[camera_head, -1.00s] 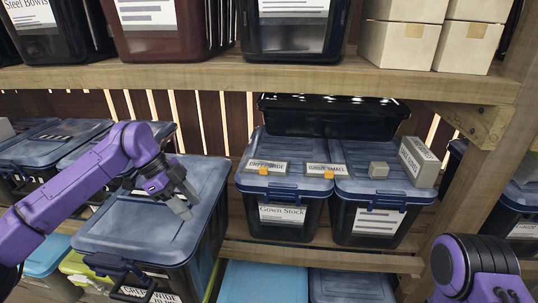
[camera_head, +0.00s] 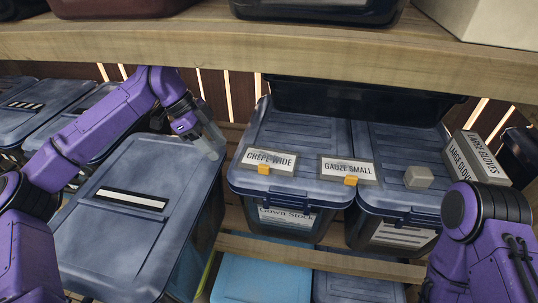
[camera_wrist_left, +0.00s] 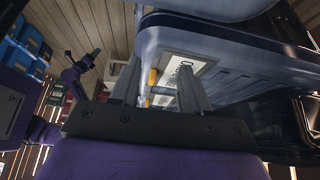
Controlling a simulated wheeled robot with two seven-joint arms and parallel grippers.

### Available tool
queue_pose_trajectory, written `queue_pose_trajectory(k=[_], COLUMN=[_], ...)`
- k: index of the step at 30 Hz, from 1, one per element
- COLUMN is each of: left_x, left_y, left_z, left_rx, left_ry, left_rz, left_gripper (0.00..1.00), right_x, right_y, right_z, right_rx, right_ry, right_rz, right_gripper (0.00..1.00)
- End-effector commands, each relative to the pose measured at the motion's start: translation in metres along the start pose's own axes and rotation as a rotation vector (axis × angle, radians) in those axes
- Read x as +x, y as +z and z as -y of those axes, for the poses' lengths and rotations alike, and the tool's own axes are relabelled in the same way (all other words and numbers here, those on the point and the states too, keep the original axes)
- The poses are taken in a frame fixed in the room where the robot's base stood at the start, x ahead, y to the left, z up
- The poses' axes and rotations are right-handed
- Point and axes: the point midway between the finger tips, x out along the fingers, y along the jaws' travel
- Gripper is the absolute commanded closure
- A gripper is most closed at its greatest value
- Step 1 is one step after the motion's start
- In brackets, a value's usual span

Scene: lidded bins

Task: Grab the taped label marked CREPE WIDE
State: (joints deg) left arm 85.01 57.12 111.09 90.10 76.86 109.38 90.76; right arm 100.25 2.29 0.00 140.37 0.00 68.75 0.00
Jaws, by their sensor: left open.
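The CREPE WIDE label (camera_head: 268,160) is a pale tag with dark lettering and an orange tab (camera_head: 263,169) on its front edge. It lies on the blue-grey lid (camera_head: 285,133) of the left one of two bins under the shelf. My left gripper (camera_head: 214,143) is open, to the left of that lid and apart from the label in the head view. In the left wrist view, its open fingers (camera_wrist_left: 160,96) point towards a bin with a white label (camera_wrist_left: 188,72) and orange pieces; I cannot tell for certain which label this is. My right gripper is out of view.
The GAUZE SMALL label (camera_head: 347,170), with its own orange tab, lies just right. A small grey block (camera_head: 419,177) and a LARGE GLOVES box (camera_head: 477,159) are farther right. A thick wooden shelf (camera_head: 260,44) hangs above. Another lidded bin (camera_head: 120,225) stands at left.

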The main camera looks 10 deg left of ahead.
Motion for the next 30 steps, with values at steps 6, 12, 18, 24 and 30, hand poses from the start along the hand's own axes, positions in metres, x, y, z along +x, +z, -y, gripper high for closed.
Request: queue_pose_trajectory(k=[6, 12, 18, 24, 30], left_x=[0.025, 0.039, 0.068, 0.095, 0.097], left_y=[-0.052, -0.072, -0.084, -0.083, -0.083], left_z=[0.000, 0.000, -0.001, 0.000, 0.000], left_rx=[0.005, 0.002, -0.002, -0.002, -0.001], left_ry=[0.003, 0.000, 0.006, 0.001, -0.001], left_rz=[-0.001, 0.000, -0.001, -0.001, -0.001], left_gripper=[0.54, 0.54, 0.54, 0.54, 0.54], right_x=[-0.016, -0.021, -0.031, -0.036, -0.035], right_y=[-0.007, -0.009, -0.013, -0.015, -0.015], right_z=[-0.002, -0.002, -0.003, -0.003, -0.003], right_rx=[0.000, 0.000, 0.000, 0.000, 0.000], right_ry=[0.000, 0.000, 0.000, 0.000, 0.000], right_rz=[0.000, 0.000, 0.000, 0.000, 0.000], right_gripper=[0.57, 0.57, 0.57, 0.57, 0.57])
